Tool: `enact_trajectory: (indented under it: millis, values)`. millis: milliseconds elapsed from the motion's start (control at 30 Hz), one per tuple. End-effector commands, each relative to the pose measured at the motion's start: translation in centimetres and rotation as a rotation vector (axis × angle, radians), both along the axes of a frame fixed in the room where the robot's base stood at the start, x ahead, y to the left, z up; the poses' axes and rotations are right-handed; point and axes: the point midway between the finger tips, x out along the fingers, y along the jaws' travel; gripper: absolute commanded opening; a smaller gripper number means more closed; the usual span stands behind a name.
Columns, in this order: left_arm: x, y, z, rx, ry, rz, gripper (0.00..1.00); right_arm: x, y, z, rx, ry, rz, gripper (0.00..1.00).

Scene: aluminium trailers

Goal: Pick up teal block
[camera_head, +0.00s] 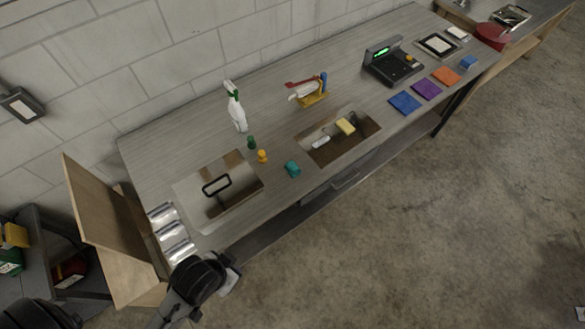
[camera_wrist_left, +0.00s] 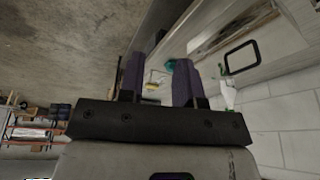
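The teal block (camera_head: 292,169) lies on the grey counter (camera_head: 200,130) near its front edge, between the two sink basins. In the left wrist view a teal patch, likely the teal block (camera_wrist_left: 170,64), shows beyond the fingers and is partly hidden by the right-hand one. My left gripper (camera_wrist_left: 157,80) is open, its two dark fingers apart with nothing held between them. It is some distance from the block. In the head view I see a dark arm part of mine at the bottom, but no clear fingertips. My right gripper is not in view.
Left basin (camera_head: 190,188) and right basin (camera_head: 365,122) flank the block; a yellow sponge (camera_head: 346,126) is at the right one. Green (camera_head: 251,142) and orange (camera_head: 262,156) small objects and a spray bottle (camera_head: 236,107) stand behind. A wooden panel (camera_head: 105,225) rises at left.

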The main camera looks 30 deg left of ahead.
Motion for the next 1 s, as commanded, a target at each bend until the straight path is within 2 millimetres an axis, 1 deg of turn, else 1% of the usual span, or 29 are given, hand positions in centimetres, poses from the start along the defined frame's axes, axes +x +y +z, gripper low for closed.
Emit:
enact_trajectory:
  millis: [33, 67, 500, 533, 767, 867, 967, 1000]
  values:
    - [0.0, 0.0, 0.0, 0.0, 0.0, 0.0, 0.36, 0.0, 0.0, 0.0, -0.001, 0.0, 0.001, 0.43]
    - [0.0, 0.0, 0.0, 0.0, 0.0, 0.0, 0.39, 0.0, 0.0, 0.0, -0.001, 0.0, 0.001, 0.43]
    - [0.0, 0.3, 0.0, 0.012, 0.0, -0.008, 0.81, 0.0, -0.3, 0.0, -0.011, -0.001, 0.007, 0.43]
    - [0.0, 0.4, 0.0, 0.012, 0.0, -0.009, 0.83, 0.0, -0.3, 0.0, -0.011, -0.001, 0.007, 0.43]
    - [0.1, 0.2, -0.1, 0.008, -0.002, -0.005, 0.83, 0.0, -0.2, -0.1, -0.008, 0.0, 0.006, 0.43]
    - [1.7, 0.2, -0.1, 0.006, -0.04, -0.004, 0.83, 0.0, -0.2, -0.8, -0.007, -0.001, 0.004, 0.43]
    - [5.0, 0.4, 0.2, 0.015, -0.126, -0.009, 0.83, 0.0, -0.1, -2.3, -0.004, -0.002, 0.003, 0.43]
    - [6.8, 0.7, 0.6, 0.024, -0.173, -0.013, 0.83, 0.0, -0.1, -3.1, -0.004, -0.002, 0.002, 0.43]
